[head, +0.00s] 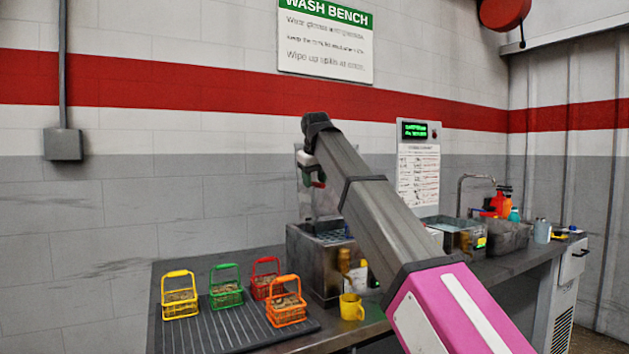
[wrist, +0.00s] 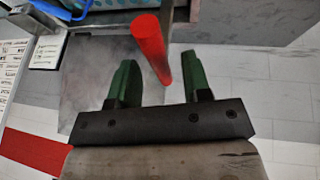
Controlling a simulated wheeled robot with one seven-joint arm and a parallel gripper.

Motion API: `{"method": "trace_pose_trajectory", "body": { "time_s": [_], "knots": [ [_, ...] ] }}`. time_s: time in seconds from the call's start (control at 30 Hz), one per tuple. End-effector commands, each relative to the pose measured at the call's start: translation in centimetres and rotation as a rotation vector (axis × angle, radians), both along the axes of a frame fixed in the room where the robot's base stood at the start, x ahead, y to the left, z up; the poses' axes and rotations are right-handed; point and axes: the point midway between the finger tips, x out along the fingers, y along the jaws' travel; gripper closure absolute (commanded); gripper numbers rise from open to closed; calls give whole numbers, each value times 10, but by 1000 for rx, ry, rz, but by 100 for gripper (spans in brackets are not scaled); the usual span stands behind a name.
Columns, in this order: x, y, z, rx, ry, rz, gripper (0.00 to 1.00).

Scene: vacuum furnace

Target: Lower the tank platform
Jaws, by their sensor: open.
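The wash tank (head: 312,268) is a grey metal box on the bench, with a blue slatted platform (head: 338,236) at its top. A grey upright plate (head: 320,200) rises behind it. A red bar (wrist: 150,45) reaches between the green fingers of my gripper (wrist: 155,72) in the wrist view. The fingers are apart on either side of it, and I cannot tell whether either touches it. In the head view my gripper (head: 309,163) is high in front of the upright plate, with a bit of red just below it. My arm hides part of the tank's right side.
A black ribbed mat (head: 215,330) holds yellow (head: 180,296), green (head: 226,287), red (head: 262,279) and orange (head: 286,302) baskets. A yellow mug (head: 351,307) stands right of them. A sink (head: 455,232) and bottles are at the right. A control panel (head: 418,165) hangs on the wall.

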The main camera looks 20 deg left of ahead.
Motion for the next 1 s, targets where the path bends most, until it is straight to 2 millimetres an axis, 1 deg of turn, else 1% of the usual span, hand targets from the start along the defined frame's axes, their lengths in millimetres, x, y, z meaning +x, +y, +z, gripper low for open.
{"method": "trace_pose_trajectory", "body": {
  "time_s": [0.3, 0.33, 0.37, 0.4, 0.43, 0.47, 0.6, 0.7, 0.77, 1.0],
  "knots": [
    [1, 0, -2, 1, -1, 0, 56],
    [1, 0, -2, 1, -1, 0, 62],
    [1, 0, -2, 1, -1, 0, 72],
    [1, 0, -2, 1, -1, 0, 85],
    [1, 0, -2, 1, -1, 0, 95],
    [1, 0, -2, 1, -1, 0, 100],
    [1, 0, -3, 1, -1, 0, 100],
    [0, 0, -11, 0, 0, 0, 100],
    [0, -1, -22, 1, 1, 0, 100],
    [-1, -1, -80, -1, 2, 0, 100]
  ]
}}
